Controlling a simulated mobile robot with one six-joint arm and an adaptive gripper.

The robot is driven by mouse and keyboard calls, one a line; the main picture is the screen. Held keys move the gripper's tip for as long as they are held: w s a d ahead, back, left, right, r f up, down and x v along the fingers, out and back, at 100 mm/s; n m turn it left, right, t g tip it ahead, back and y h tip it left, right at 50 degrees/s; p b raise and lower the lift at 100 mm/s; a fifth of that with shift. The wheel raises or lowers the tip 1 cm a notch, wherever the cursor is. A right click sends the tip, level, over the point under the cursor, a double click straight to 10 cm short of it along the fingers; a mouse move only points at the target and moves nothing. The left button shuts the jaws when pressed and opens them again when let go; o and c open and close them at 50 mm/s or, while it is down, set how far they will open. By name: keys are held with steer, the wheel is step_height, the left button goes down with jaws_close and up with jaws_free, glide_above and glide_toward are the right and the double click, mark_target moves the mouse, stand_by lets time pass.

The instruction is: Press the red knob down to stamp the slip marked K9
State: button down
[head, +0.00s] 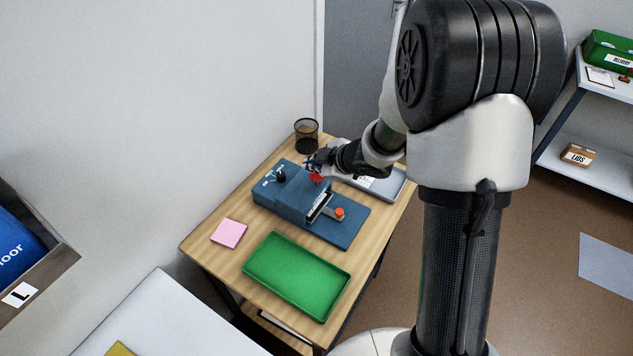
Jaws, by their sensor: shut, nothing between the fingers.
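A blue stamping machine (290,203) stands on the wooden table. The red knob (317,178) is on its top, partly hidden by my gripper. My gripper (314,168) is shut and empty, right at the knob; I cannot tell whether it touches it. A smaller orange-red button (340,213) sits on the machine's lower front part. A pale, slip-like piece (320,205) shows at the front of the raised block. No K9 mark is readable in this view.
A green tray (297,275) and a pink pad (229,233) lie in front of the machine. A grey tray (396,184) lies behind it, partly hidden by my arm. A black mesh cup (306,136) stands at the back corner. A wall borders the table's left side.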

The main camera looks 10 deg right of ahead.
mark_target(312, 174)
steer(key=shift+f+b, duration=1.2)
steer(key=shift+f, duration=0.35)
stand_by(1.3)
steer(key=shift+r, duration=0.15)
steer(key=shift+r+p, duration=1.9)
steer(key=shift+p, duration=0.25)
step_height(312, 174, up, 6)
steer(key=p, duration=0.6)
